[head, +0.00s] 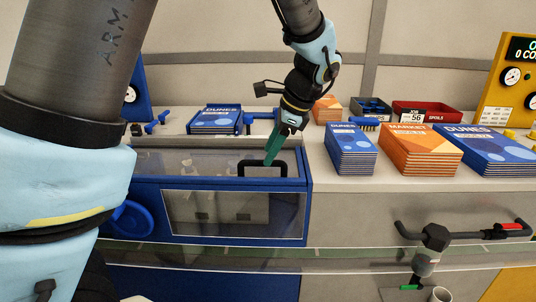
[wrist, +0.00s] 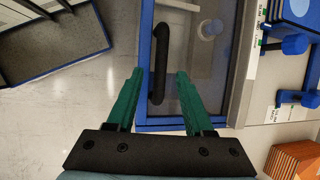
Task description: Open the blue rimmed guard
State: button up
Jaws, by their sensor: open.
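The blue rimmed guard (head: 238,184) is a clear box-like cover with blue edges, and it looks shut. Its black handle (head: 262,165) stands on the top near the right end. My gripper (head: 270,152) is at the handle in the head view, with green fingers pointing down. In the wrist view my gripper (wrist: 160,78) is open, and the black handle (wrist: 158,65) runs lengthwise between the fingers. The blue rim (wrist: 144,50) passes beside the handle. I cannot tell whether a finger touches the handle.
Stacks of blue books (head: 350,150) and orange books (head: 412,150) stand on the counter right of the guard. A red bin (head: 425,113) is behind them. A blue handwheel (head: 132,218) is at the guard's left front. A barred handle (head: 465,232) sticks out at the lower right.

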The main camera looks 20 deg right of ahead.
jog(key=shift+x, duration=1.3)
jog(key=shift+c, duration=0.4)
grip_shut()
